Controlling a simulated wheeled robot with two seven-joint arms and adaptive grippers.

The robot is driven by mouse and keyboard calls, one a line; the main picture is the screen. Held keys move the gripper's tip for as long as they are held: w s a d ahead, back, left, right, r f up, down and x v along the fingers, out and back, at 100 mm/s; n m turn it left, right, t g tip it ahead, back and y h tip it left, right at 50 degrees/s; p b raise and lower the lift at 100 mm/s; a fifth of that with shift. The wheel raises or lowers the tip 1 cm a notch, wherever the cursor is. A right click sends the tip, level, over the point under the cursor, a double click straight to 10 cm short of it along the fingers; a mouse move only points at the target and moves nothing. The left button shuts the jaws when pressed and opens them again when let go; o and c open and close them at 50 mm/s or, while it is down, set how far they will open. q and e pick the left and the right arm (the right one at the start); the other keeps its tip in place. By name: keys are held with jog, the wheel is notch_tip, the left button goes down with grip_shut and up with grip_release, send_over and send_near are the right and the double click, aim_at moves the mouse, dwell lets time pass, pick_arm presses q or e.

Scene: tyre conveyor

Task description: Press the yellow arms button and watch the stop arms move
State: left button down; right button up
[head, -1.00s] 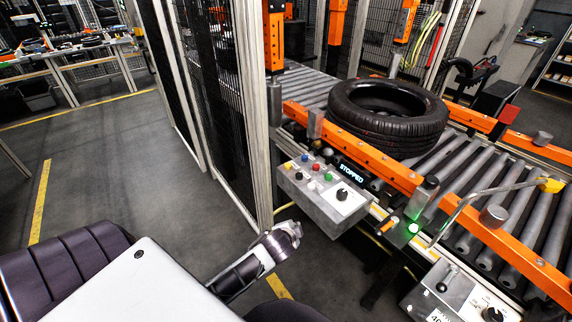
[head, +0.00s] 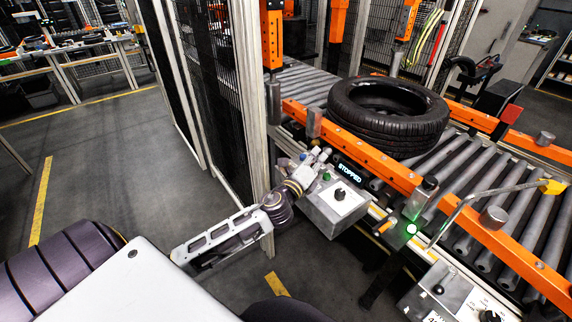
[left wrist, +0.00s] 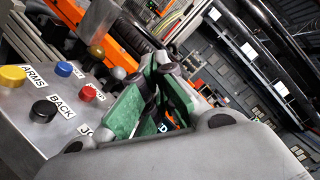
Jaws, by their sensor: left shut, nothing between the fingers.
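My left gripper (head: 318,155) is shut and empty over the left part of the grey control box (head: 338,212), covering most of its buttons in the head view. In the left wrist view its green-padded fingers (left wrist: 158,88) are together. The yellow button (left wrist: 13,76), labelled ARMS, stands at the far left of the panel there, to the left of the fingers and apart from them. Blue (left wrist: 63,69), red (left wrist: 88,92) and black BACK (left wrist: 43,111) buttons lie between. I cannot tell which parts are the stop arms. My right gripper is not in view.
A black tyre (head: 388,112) lies on the roller conveyor behind an orange rail (head: 375,160). A display (head: 350,172) reads STOPPED. A green light (head: 412,229) glows beside the rail. A mesh fence (head: 212,80) stands left of the box.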

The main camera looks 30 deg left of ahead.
pick_arm(q)
jog(key=w+d+r+m+g+h, duration=0.1)
jog(key=d+r+m+g+h, duration=0.15)
jog(key=m+h, duration=0.7)
jog(key=w+d+r+m+g+h, duration=0.2)
jog(key=d+m, duration=0.2)
jog(key=m, duration=1.2)
jog(key=w+a+f+m+g+y, duration=0.1)
jog(key=a+m+y, duration=0.4)
jog(key=a, duration=0.6)
jog(key=w+a+f+m+g+y, duration=0.1)
jog(key=a+f+m+g+y, duration=0.2)
jog(key=a+m, duration=0.7)
jog(key=shift+w+a+f+g+y, duration=0.3)
jog(key=shift+a+g+y, duration=0.45)
jog(key=shift+y, duration=0.2)
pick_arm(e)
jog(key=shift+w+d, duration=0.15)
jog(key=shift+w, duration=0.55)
pick_arm(q)
jog(key=shift+f, duration=0.15)
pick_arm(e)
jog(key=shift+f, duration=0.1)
